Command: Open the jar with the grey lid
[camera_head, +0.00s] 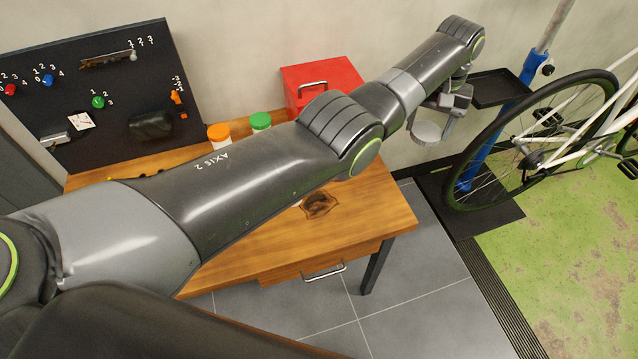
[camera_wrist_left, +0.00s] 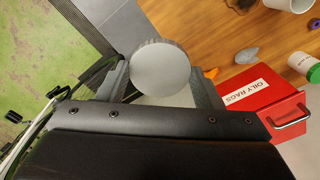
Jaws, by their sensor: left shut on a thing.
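My left gripper (camera_head: 441,104) is shut on a round grey lid (camera_head: 427,133), held in the air to the right of the wooden workbench. In the left wrist view the lid (camera_wrist_left: 160,68) is a flat grey disc between the two fingers (camera_wrist_left: 164,85). A pale patch shows just below the disc; I cannot tell whether a jar body is under it. A pale round, open-looking vessel (camera_wrist_left: 290,4) stands on the bench at the top edge of the left wrist view; my arm hides that area in the head view. My right gripper is not in view.
Jars with an orange lid (camera_head: 218,132) and a green lid (camera_head: 260,121) stand at the back of the bench (camera_head: 375,215). A red box (camera_head: 320,78) marked OILY RAGS is behind. A black tray (camera_head: 502,87) and a bicycle (camera_head: 530,140) are close on the right.

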